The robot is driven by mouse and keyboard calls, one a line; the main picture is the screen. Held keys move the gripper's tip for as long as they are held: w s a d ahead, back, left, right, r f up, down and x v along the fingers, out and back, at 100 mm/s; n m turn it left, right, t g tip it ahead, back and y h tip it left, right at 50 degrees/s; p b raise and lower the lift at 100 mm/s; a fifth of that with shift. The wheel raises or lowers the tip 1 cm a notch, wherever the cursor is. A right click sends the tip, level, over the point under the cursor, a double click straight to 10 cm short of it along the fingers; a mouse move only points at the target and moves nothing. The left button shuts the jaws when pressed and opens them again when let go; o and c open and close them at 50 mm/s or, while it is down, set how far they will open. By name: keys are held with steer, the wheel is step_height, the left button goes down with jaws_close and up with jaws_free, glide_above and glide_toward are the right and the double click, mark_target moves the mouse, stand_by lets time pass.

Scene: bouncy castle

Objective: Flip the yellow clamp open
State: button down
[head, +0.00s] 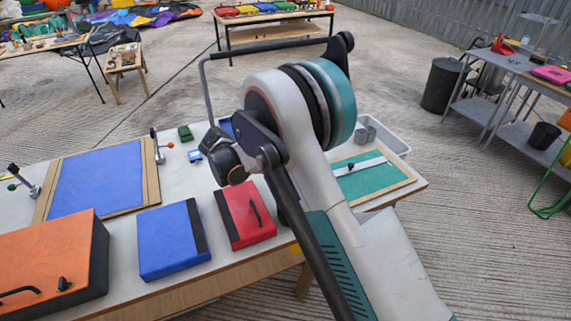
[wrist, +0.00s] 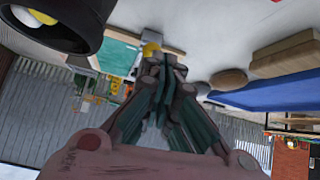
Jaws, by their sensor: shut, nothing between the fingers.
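In the wrist view my gripper (wrist: 165,62) is shut and empty, its dark teal fingers together. A small yellow piece (wrist: 151,49) shows just beyond the fingertips, partly hidden by them; I cannot tell whether they touch it or whether it belongs to the yellow clamp. In the head view my arm hides the gripper. A toggle clamp (head: 24,180) with a black knob and a yellow-green tip stands left of the blue panel (head: 97,183). Neither clamp's lever position is clear.
A white worktable (head: 112,229) carries an orange case (head: 50,250), a blue case (head: 168,240), a red case (head: 243,214) and a teal board (head: 375,181). A grey bin (head: 384,137) stands at its back right. Other tables stand behind on open concrete floor.

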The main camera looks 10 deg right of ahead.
steer(key=a, duration=0.1)
steer(key=s+a, duration=0.1)
steer(key=a, duration=0.2)
steer(key=shift+s+f+p, duration=0.25)
steer(key=shift+p, duration=0.05)
